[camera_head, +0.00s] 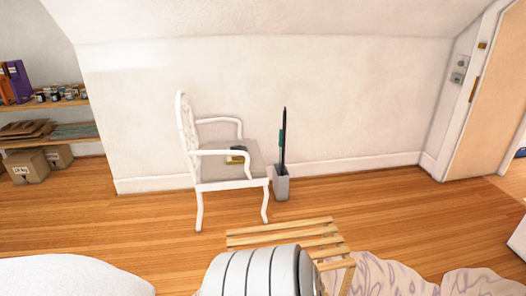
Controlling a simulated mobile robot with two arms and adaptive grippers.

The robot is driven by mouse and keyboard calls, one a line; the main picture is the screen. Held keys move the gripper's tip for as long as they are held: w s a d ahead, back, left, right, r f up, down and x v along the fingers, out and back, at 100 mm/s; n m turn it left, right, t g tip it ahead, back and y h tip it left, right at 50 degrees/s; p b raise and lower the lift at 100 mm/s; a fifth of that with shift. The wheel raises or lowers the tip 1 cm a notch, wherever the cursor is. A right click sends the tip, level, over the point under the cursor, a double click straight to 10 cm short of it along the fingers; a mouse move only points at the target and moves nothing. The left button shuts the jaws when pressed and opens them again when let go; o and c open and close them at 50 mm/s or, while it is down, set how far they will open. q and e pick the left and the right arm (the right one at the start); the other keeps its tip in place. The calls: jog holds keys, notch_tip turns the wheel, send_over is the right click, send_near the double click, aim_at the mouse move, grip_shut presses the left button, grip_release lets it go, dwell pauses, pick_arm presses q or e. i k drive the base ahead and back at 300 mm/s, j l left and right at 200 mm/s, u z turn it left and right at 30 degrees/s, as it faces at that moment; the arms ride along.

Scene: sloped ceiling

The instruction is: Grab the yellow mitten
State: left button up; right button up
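A small yellow patch (235,160) with a dark grey shape beside it lies on the seat of a white armchair (225,187). It is too small to tell whether it is the yellow mitten. The chair's front armrest passes close in front of it and may hide part of it. No other yellow mitten shows clearly. Neither of my grippers is in view.
A grey holder (281,185) with a tall dark stick stands right of the chair. A slatted wooden piece (290,232) and a white striped rounded object (250,272) are in front. Shelves (60,142) with boxes stand left. Wooden floor (390,205) is open at right.

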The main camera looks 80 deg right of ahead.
aim_at(235, 159)
jog(key=z, duration=2.55)
jog(key=i+l+z, duration=0.15)
jog(key=l+z, duration=0.3)
jog(key=i+l+z, duration=0.25)
jog(key=l+z, duration=0.2)
jog(key=i+l+z, duration=0.65)
jog(key=z, duration=0.2)
jog(key=i+l+z, duration=0.15)
jog(key=i+z, duration=0.3)
jog(key=i+l+u, duration=0.15)
jog(key=i+u, duration=0.35)
jog(key=i+j+u, duration=0.25)
jog(key=u, duration=0.2)
jog(key=i+u, duration=0.85)
jog(key=i+l+u, duration=0.2)
jog(key=i+u, duration=0.2)
jog(key=i+j+u, duration=0.15)
jog(key=i+u, duration=0.25)
jog(key=i, duration=0.15)
jog(key=i+u, duration=0.4)
jog(key=i+l+u, duration=0.2)
jog(key=i+u, duration=0.2)
jog(key=i, duration=0.25)
jog(key=i+j, duration=1.05)
jog(key=i+j+u, duration=0.05)
